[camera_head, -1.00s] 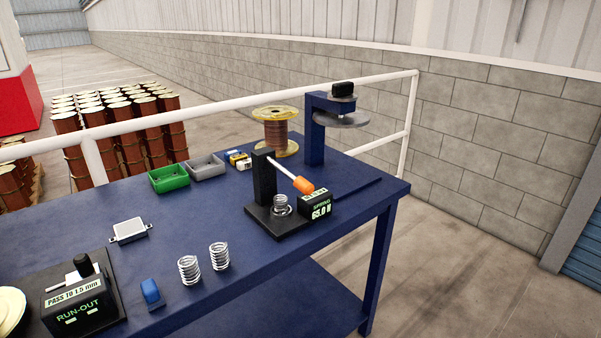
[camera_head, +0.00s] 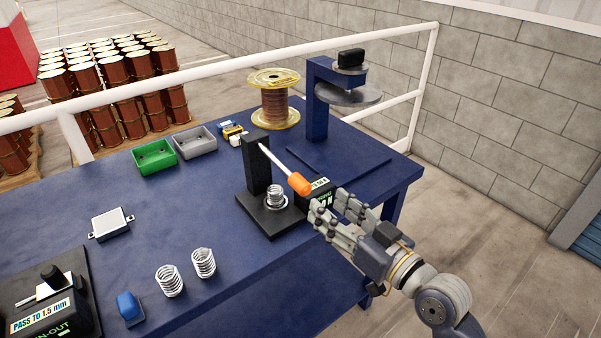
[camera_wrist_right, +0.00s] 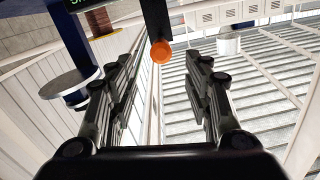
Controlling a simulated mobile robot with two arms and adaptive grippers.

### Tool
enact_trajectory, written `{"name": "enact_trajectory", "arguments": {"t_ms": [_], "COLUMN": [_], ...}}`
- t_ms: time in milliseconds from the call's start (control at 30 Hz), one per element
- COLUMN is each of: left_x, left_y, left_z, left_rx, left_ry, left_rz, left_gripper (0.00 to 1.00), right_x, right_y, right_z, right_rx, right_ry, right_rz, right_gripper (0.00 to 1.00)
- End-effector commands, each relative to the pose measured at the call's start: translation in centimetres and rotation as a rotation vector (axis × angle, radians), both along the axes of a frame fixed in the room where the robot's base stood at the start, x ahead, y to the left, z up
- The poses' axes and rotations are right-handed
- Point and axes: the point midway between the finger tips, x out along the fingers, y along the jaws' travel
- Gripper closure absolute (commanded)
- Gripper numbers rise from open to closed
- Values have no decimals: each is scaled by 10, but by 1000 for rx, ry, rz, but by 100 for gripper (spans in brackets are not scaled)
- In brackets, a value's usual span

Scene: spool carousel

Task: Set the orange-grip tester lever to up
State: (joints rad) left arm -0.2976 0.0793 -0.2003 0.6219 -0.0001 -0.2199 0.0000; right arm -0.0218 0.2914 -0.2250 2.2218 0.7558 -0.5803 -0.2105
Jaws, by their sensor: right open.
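The tester (camera_head: 258,168) is a black post on a black base at the right part of the blue table. Its lever (camera_head: 275,160) slopes down from the post top toward the right and ends in an orange grip (camera_head: 299,184). A spring (camera_head: 275,195) stands on the base under the lever. My right gripper (camera_head: 326,208) is open just right of and below the orange grip, with a small gap, and covers part of the tester's display (camera_head: 318,188). In the right wrist view the orange grip (camera_wrist_right: 161,51) shows beyond the open fingers, between them. My left gripper is not in view.
A blue stand with a grey disc (camera_head: 349,94) and a copper spool (camera_head: 275,100) stand behind the tester. Green (camera_head: 154,158) and grey (camera_head: 195,143) trays lie to the left. Two loose springs (camera_head: 169,281) stand in front. A white rail (camera_head: 427,90) runs behind the table.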

Motion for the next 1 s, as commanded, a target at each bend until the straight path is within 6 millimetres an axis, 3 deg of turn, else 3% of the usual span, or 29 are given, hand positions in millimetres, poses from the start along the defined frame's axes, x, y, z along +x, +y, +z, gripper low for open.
{"name": "enact_trajectory", "arguments": {"t_ms": [300, 600, 1000], "left_x": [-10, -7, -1], "left_y": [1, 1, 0], "left_z": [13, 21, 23], "left_rx": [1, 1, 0], "left_ry": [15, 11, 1], "left_rz": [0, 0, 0], "left_gripper": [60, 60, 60], "right_x": [41, 77, 85], "right_y": [31, 57, 63], "right_z": [3, 1, -1], "right_rx": [5, 2, 0], "right_ry": [2, 1, 2], "right_rz": [1, -1, -1], "right_gripper": [54, 54, 54]}}
